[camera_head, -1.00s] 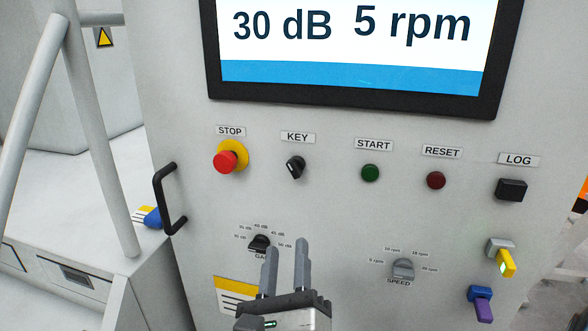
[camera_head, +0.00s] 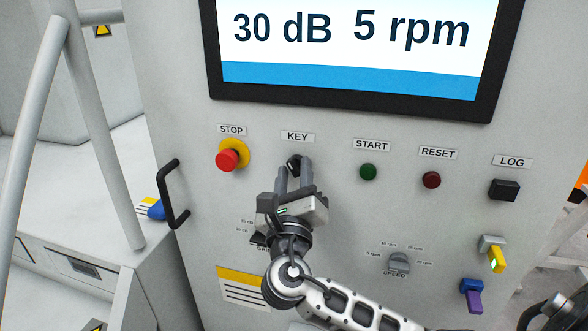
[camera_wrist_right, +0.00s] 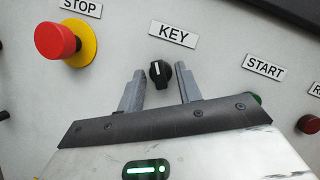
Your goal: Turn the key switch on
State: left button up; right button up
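The key switch is a black knob (camera_head: 293,161) under the KEY label (camera_head: 297,136) on the grey panel. In the head view it is partly hidden behind my right gripper (camera_head: 293,175). In the right wrist view the knob (camera_wrist_right: 160,73) shows fully, with its white mark pointing roughly up. My right gripper (camera_wrist_right: 159,85) is open, one finger on each side of and slightly below the knob; I cannot tell whether either finger touches it. My left gripper is not in view.
The red STOP button (camera_head: 229,160) is left of the key switch and the green START button (camera_head: 368,172) right. The RESET button (camera_head: 431,180), LOG button (camera_head: 504,190) and SPEED knob (camera_head: 398,263) are further right. A black handle (camera_head: 163,200) sticks out at the left edge.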

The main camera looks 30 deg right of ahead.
jog(key=shift+w+d+r, duration=0.1)
jog(key=shift+w, duration=0.05)
jog(key=shift+c, duration=0.3)
jog(key=c, duration=0.6)
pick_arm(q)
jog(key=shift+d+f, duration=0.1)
pick_arm(e)
jog(key=shift+c, duration=0.2)
